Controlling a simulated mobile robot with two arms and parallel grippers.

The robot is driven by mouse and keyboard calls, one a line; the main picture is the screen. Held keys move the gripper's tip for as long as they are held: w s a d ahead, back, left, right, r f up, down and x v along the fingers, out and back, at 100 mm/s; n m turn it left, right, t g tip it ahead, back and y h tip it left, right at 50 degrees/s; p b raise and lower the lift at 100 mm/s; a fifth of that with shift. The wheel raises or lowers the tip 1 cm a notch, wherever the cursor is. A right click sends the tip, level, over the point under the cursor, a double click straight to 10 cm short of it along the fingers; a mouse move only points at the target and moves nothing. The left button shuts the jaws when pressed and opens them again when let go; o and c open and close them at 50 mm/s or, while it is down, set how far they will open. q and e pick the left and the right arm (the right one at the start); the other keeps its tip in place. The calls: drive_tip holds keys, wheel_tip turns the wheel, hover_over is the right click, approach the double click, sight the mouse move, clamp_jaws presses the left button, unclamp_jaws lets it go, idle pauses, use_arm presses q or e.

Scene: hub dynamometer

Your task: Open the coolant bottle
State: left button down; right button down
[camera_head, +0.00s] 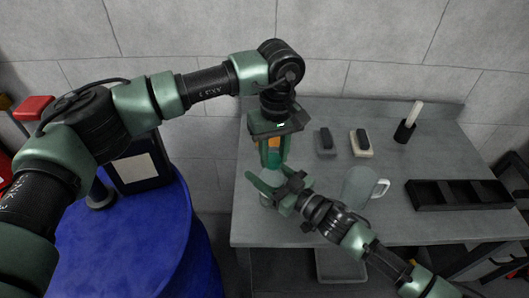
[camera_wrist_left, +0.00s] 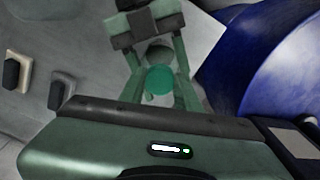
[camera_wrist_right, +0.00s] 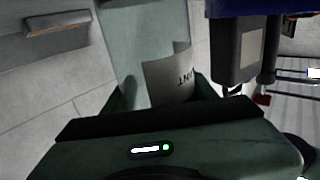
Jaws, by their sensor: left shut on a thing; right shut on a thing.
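The coolant bottle shows in the right wrist view as a grey-green body (camera_wrist_right: 135,45) with a pale, partly lettered label (camera_wrist_right: 170,76). My right gripper (camera_head: 270,190) is shut on the bottle body, coming in from the lower right. Its fingers also show in the left wrist view. My left gripper (camera_head: 273,158) points down from above the bottle, and its fingers are shut on the round teal cap (camera_wrist_left: 158,80). In the head view the grippers hide most of the bottle and cap. I cannot tell whether the cap still sits on the neck.
The grey table (camera_head: 420,155) holds a grey-green jug (camera_head: 358,186) with a white handle, right of the bottle. A blue drum (camera_head: 140,240) stands left.

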use_arm(q)
drive_tip(key=n, duration=0.6)
drive_tip(key=shift+w+a+n, duration=0.1)
drive_tip(key=shift+a+n, duration=0.15)
drive_tip(key=shift+n, duration=0.05)
use_arm(e)
drive_tip(key=shift+d, duration=0.15)
use_arm(q)
drive_tip(key=n, duration=0.6)
use_arm(e)
drive_tip(key=shift+f, duration=0.1)
use_arm(q)
drive_tip(key=n, duration=0.6)
use_arm(e)
drive_tip(key=shift+w+d, duration=0.1)
drive_tip(key=shift+w, duration=0.05)
use_arm(q)
drive_tip(key=n, duration=0.8)
drive_tip(key=shift+n, duration=0.3)
use_arm(e)
drive_tip(key=shift+d, duration=0.1)
use_arm(q)
drive_tip(key=n, duration=0.8)
drive_tip(key=shift+s, duration=0.2)
drive_tip(key=n, duration=0.6)
drive_tip(key=shift+d, duration=0.15)
drive_tip(key=n, duration=0.4)
drive_tip(key=shift+s, duration=0.1)
drive_tip(key=shift+d, duration=0.1)
